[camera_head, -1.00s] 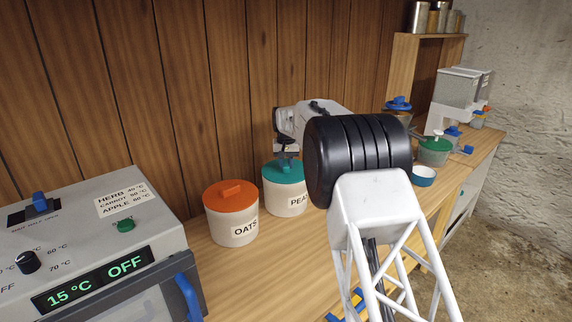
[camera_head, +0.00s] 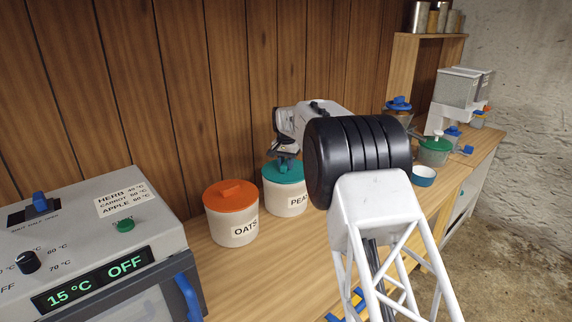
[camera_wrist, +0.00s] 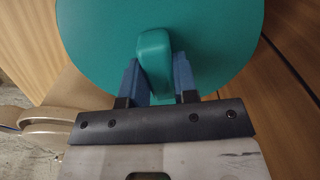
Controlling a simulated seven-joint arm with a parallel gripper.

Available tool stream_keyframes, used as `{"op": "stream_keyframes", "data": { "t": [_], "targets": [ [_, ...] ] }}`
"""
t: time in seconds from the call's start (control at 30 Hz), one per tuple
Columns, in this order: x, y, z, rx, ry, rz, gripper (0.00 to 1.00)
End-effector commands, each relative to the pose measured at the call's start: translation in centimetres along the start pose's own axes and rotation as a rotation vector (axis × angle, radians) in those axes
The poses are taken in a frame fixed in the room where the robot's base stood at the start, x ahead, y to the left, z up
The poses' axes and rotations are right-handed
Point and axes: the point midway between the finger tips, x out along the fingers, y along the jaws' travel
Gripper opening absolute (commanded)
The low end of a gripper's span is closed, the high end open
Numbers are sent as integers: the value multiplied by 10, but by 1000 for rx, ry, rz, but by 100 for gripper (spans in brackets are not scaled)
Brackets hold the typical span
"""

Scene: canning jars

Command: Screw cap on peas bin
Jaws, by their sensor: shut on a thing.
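The peas bin (camera_head: 284,200) is a cream canister with a "PEAS" label, partly hidden on its right by my arm. Its teal cap (camera_head: 279,176) sits on top of it and looks level; I cannot tell how tightly it is seated. In the wrist view the teal cap (camera_wrist: 215,40) fills the upper middle, with its raised grip bar (camera_wrist: 153,55) between my blue fingers. My gripper (camera_wrist: 155,72) is shut on this bar from above. In the head view my gripper (camera_head: 284,162) shows small above the cap.
The oats bin (camera_head: 232,226) with an orange cap (camera_head: 229,196) stands close to the left of the peas bin. A dryer-like box (camera_head: 90,250) with dials is at the lower left. The wooden wall (camera_head: 215,80) is close behind.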

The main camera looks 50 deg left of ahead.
Motion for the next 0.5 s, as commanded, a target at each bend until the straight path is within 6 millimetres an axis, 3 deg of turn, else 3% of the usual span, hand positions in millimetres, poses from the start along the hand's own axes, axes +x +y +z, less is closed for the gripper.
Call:
{"op": "stream_keyframes", "data": {
  "t": [0.27, 0.5],
  "targets": [
    [-5, 0, -1, 6, 5, -3, 0],
    [-5, 0, -1, 126, 5, -3, 0]
  ]
}}
